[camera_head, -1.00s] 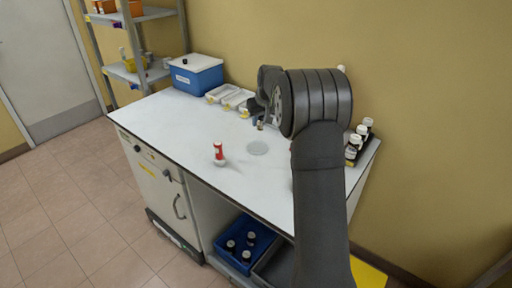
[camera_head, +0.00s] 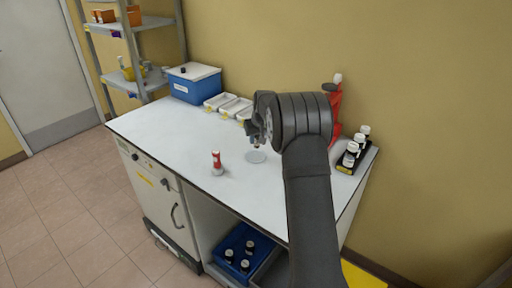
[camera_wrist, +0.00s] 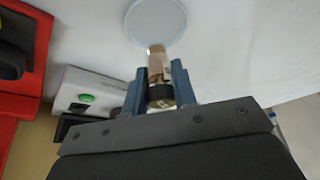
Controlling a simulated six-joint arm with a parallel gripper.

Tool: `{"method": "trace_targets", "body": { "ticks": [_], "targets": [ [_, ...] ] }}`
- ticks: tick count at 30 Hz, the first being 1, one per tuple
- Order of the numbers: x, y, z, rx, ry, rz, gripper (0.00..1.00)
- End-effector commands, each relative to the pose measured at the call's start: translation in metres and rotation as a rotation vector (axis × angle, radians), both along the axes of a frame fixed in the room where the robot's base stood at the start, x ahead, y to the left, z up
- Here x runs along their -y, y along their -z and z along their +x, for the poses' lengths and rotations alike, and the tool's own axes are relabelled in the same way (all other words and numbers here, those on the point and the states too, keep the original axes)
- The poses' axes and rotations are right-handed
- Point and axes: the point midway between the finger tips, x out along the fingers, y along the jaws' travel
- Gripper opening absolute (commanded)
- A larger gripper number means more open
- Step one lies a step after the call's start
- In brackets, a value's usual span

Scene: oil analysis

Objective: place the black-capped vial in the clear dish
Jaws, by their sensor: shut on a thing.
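My gripper (camera_wrist: 158,92) is shut on a small vial (camera_wrist: 157,68) in the wrist view. The vial has a black cap (camera_wrist: 160,94) between the fingers, and its light brownish body points away from the gripper. The clear dish (camera_wrist: 155,22) is a pale round disc on the white bench, just beyond the vial's end in the wrist view. In the head view the dish (camera_head: 256,156) lies below and close to my gripper (camera_head: 256,136). The vial looks above the dish's edge; the exact gap cannot be told.
A red-and-white bottle (camera_head: 216,162) stands on the bench left of the dish. White trays (camera_head: 235,107) and a blue box (camera_head: 194,84) are at the back. A black rack (camera_head: 345,168) of white-capped bottles and a red device (camera_head: 335,105) stand at the right.

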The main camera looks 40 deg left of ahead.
Motion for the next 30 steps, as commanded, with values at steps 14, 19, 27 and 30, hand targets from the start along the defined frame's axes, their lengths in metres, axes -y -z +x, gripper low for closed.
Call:
{"method": "trace_targets", "body": {
  "ticks": [14,19,27,30],
  "targets": [
    [-0.004,0.043,-0.001,0.0,0.002,0.0,0.03],
    [-0.004,0.042,-0.001,0.002,0.002,0.0,0.03],
    [-0.004,0.045,-0.001,0.001,0.003,0.0,0.47],
    [-0.004,0.045,-0.001,0.002,0.002,0.0,0.47]
  ]
}}
